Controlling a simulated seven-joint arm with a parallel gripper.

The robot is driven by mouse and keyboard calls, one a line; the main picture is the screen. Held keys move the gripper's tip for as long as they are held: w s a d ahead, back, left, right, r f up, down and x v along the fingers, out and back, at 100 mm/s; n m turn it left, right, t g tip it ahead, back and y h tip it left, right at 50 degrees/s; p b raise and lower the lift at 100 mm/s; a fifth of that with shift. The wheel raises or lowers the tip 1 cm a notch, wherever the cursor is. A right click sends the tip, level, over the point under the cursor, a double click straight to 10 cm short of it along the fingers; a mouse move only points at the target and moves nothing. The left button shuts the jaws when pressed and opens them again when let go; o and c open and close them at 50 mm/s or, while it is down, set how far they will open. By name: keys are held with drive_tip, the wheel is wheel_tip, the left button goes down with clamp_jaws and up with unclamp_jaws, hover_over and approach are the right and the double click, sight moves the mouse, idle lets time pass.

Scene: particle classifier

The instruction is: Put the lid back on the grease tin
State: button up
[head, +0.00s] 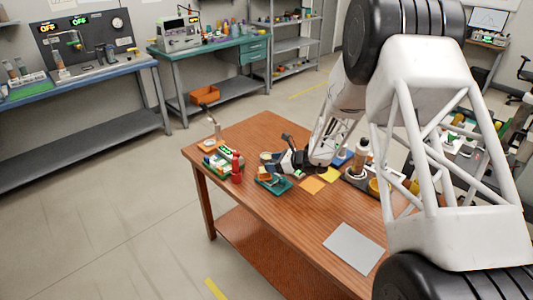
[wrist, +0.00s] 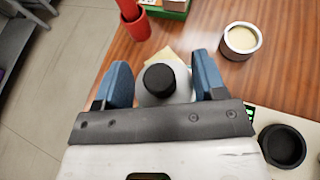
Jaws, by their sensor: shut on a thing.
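The grease tin (wrist: 240,41) seems to be the round open metal tin with pale cream filling at the upper right of the wrist view, standing on the wooden table. My gripper (wrist: 163,78) has two blue fingers, shut on a round grey piece with a black knob, apparently the lid (wrist: 182,86). The lid is apart from the tin, to its left in the wrist view. In the head view my gripper (head: 285,161) is low over the table's far part; the lid cannot be made out there.
A teal holder (head: 272,184) is near my gripper. A black round dish (wrist: 285,146) lies at the lower right of the wrist view. A grey sheet (head: 354,248) lies on clear tabletop.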

hover_over(267, 157)
drive_tip(key=shift+w+a+f, duration=0.1)
drive_tip(key=shift+f, duration=0.55)
drive_tip(key=shift+f, duration=1.75)
drive_tip(key=shift+f, duration=0.4)
drive_tip(key=o, duration=0.9)
drive_tip(key=shift+r, duration=0.1)
drive_tip(key=shift+r, duration=0.35)
drive_tip(key=v, duration=1.2)
drive_tip(key=shift+f, duration=0.1)
